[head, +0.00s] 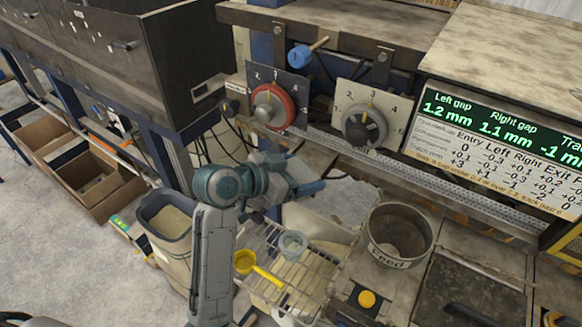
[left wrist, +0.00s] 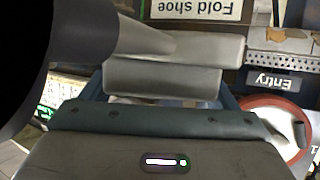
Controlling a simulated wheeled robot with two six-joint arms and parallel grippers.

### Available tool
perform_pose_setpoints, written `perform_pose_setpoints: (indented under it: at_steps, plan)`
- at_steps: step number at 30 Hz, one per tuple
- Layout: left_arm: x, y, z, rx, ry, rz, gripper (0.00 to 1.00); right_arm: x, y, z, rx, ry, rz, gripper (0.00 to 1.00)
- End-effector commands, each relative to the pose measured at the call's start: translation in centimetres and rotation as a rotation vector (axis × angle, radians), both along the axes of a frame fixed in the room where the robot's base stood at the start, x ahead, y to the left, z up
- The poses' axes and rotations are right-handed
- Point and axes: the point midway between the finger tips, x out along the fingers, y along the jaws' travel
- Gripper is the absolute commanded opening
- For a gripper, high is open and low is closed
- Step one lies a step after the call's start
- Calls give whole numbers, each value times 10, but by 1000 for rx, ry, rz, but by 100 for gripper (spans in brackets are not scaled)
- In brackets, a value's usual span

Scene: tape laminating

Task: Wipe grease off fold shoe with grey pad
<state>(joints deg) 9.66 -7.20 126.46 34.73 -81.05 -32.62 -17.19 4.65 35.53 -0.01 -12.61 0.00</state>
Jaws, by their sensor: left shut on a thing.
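My left gripper (head: 305,188) reaches under the dial panels in the head view, fingers pointing right. In the left wrist view it is shut on a grey block, which looks like the grey pad (left wrist: 160,82), between blue fingers. The fold shoe (left wrist: 150,40) appears as a smooth metal cone running into a flat tail, below an upside-down "Fold shoe" label (left wrist: 195,10). The pad lies right beside the tail in the picture; I cannot tell whether they touch. No grease stands out. The shoe is not clear in the head view. My right gripper is not in view.
The red-ringed dial (head: 272,105) and grey dial (head: 362,125) hang close above the arm. Below are a wire rack (head: 300,275) with a yellow scoop (head: 260,267) and small cup (head: 292,243), a Feed pot (head: 400,235), and a grey bin (head: 150,205).

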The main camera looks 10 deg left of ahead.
Motion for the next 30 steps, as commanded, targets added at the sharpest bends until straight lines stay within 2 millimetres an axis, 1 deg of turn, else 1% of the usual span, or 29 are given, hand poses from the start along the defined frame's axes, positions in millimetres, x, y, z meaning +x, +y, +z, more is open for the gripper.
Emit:
perform_pose_setpoints:
  at_steps: [1,5,9,15,23,30]
  plan:
    - [-2,-4,-4,-18,28,-5,59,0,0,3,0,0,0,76]
    - [-1,0,-6,-18,27,-7,60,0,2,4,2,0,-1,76]
    - [3,12,-6,-13,28,-6,60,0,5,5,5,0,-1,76]
    - [9,28,-4,-10,23,-5,59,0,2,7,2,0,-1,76]
    - [13,37,-2,-10,16,-3,59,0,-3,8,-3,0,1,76]
    - [21,58,-4,-6,14,-2,59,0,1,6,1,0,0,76]
